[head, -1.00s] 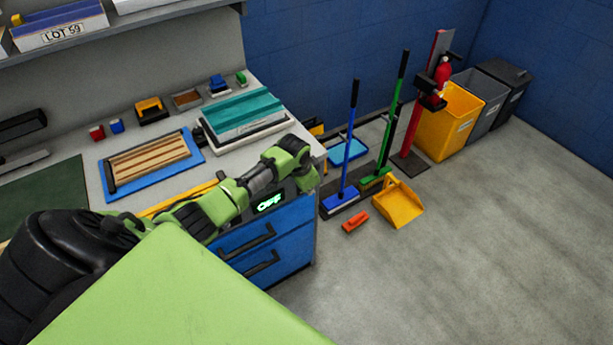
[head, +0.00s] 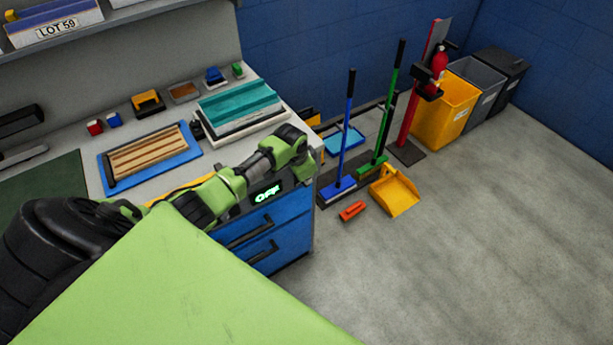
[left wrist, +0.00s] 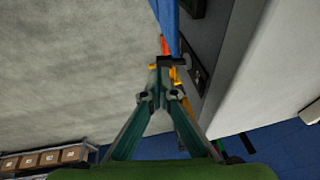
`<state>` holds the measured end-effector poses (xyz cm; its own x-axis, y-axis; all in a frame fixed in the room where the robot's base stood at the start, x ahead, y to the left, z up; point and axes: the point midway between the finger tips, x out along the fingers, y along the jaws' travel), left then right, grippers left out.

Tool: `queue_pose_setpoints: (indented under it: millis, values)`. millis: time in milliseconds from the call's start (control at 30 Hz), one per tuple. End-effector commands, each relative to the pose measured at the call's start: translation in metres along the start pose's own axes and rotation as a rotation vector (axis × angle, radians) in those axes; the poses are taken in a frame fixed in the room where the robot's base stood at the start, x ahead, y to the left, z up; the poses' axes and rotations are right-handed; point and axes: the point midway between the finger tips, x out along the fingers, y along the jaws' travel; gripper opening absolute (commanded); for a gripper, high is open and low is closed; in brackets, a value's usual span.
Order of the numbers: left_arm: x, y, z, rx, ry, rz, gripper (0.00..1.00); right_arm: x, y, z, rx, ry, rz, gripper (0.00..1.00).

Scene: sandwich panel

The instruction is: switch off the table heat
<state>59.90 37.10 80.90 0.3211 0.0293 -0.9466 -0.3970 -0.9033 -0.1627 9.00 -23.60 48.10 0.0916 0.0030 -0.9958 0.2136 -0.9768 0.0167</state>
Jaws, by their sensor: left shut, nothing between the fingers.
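The heated worktable (head: 75,125) stands at the left in the head view. Its front display (head: 267,194) glows green and reads OFF. In the left wrist view, a dark plate with a round control (left wrist: 198,78) sits on the pale front panel (left wrist: 212,45). My left gripper (left wrist: 165,66) is shut and empty, with its fingertips beside that plate; I cannot tell whether they touch anything. In the head view my left arm reaches along the table's front edge to its right corner, and its fingers are not clearly visible. My right gripper is not in view.
Blue drawers (head: 283,238) sit under the display. A blue tray with a striped panel (head: 150,155) and a teal-topped stack (head: 240,105) lie on the table. An orange brush (head: 352,211), a yellow dustpan (head: 395,192) and brooms are on the right.

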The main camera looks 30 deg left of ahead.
Motion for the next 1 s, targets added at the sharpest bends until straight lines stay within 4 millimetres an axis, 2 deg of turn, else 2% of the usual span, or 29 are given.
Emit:
queue_pose_setpoints:
  millis: [233, 500, 567, 1000]
  values:
    - [-0.009, -0.001, -0.004, 0.0, 0.0, 0.0, 0.0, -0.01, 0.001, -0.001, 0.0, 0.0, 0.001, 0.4]
    - [-0.047, -0.004, -0.018, -0.002, 0.0, -0.001, 0.0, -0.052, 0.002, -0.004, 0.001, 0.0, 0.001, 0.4]
    - [-0.047, -0.001, -0.014, 0.0, 0.001, -0.002, 0.0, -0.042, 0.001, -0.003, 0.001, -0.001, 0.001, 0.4]
    - [-0.117, 0.011, -0.014, -0.001, 0.002, -0.003, 0.0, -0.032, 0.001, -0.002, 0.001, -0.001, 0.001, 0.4]
